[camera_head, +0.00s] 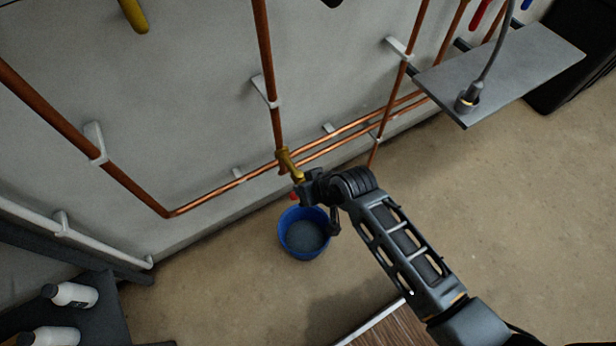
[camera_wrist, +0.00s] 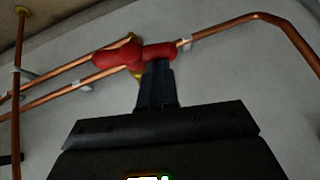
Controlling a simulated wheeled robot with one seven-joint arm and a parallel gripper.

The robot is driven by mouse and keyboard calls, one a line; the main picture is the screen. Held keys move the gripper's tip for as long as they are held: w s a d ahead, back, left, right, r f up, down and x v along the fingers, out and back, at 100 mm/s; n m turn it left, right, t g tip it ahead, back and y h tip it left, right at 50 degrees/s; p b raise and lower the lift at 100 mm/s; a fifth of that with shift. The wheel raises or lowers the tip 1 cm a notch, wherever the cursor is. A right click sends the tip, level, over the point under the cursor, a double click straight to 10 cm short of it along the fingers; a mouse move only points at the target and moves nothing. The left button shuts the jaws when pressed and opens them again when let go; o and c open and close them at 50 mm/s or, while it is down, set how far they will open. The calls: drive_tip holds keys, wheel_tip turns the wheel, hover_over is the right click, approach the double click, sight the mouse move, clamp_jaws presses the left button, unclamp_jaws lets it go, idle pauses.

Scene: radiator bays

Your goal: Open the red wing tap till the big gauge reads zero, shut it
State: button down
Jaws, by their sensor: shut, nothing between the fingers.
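The red wing tap (camera_wrist: 118,57) shows in the wrist view, its red wings spread left and right in front of the copper pipes. In the head view only a small bit of red shows beside its brass body (camera_head: 289,165). My gripper (camera_wrist: 159,66) is shut and empty, with its fingertips at the right wing of the tap. I cannot tell whether they touch it. In the head view my gripper (camera_head: 305,190) is just in front of the brass fitting and hides most of the tap. The big gauge does not show in either view.
A blue bucket (camera_head: 284,238) stands on the floor below the tap. Copper pipes (camera_head: 265,70) run along the wall. A grey shelf (camera_head: 520,70) juts out at upper right. Floor at right is clear.

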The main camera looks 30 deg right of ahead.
drive_tip(key=shift+a+f+h+p, duration=0.3)
drive_tip(key=shift+a+h+p, duration=0.2)
drive_tip(key=shift+h+p, duration=0.2)
drive_tip(key=shift+a+f, duration=0.1)
idle(0.4)
drive_tip(key=shift+w+r+p, duration=0.15)
drive_tip(key=shift+r+p, duration=1.25)
drive_tip(key=r+p, duration=0.1)
drive_tip(key=r, duration=0.1)
drive_tip(key=r+p, duration=0.1)
drive_tip(key=p, duration=0.1)
drive_tip(key=shift+w+r, duration=0.35)
drive_tip(key=v, duration=0.9)
drive_tip(key=shift+s+a, duration=0.2)
drive_tip(key=shift+s, duration=0.15)
